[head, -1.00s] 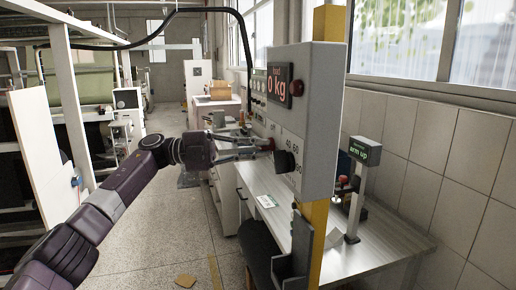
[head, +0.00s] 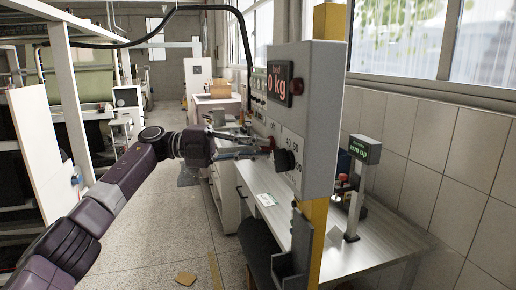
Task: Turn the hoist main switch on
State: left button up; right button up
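I cannot tell which one is the hoist main switch. My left gripper (head: 257,147) reaches in from the left, its fingertips close to the red part and knob. Whether they touch, and how far the fingers are apart, is too small to tell. My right gripper is not in view.
A dark chair (head: 258,245) is below the box. White cabinets (head: 230,195) line the right side. The floor aisle (head: 165,220) is mostly clear.

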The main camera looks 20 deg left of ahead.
pick_arm(q)
jog(key=shift+o, duration=1.4)
jog(key=shift+a, duration=0.15)
jog(key=s+a, duration=0.2)
jog(key=a, duration=0.9)
jog(key=shift+s+a, duration=0.2)
jog(key=shift+a, duration=0.05)
